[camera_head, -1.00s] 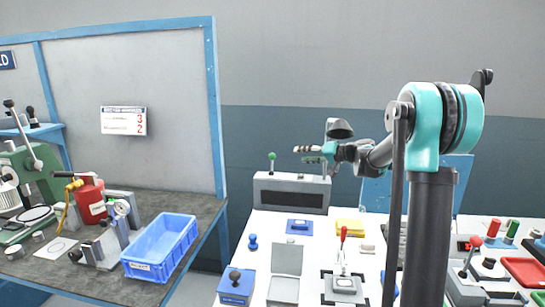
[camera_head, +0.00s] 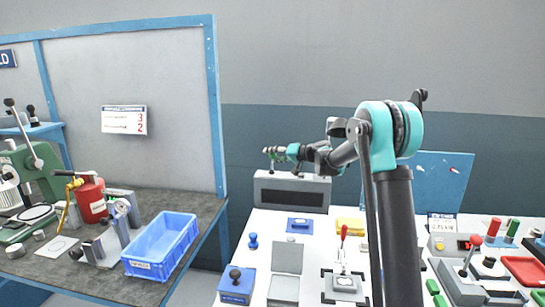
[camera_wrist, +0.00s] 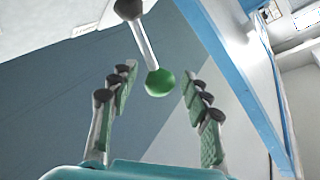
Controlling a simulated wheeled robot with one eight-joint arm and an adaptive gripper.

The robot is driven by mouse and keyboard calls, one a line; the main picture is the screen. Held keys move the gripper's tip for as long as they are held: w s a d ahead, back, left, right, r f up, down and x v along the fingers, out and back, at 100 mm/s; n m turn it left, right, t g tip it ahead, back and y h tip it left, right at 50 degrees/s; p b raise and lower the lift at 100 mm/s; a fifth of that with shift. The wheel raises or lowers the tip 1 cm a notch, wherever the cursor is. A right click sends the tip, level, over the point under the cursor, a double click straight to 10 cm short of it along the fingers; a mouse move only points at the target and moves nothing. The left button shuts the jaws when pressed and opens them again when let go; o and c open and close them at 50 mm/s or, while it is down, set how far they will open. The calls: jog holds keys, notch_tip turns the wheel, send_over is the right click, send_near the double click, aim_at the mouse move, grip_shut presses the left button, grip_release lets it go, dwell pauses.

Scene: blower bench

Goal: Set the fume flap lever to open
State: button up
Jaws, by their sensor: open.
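A grey box (camera_head: 291,197) stands at the back of the white bench with an upright lever on its left top. In the wrist view the lever has a green ball knob (camera_wrist: 160,83) on a pale stem (camera_wrist: 143,45) with a dark base. In the head view my gripper (camera_head: 268,151) is at the lever's top and largely hides the knob. My gripper is open. In the wrist view the knob lies between the two padded fingers, with a visible gap on each side. No marking for the lever's positions is readable.
A red-knobbed lever (camera_head: 344,233) stands on the bench in front, and another (camera_head: 470,248) is at the right. A blue panel (camera_head: 445,182) stands behind my arm. A blue crate (camera_head: 160,247) is on the left table. The air left of the grey box is clear.

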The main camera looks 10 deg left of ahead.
jog(key=shift+w+a+f, duration=0.1)
jog(key=shift+a, duration=0.1)
grip_shut()
dwell(0.3)
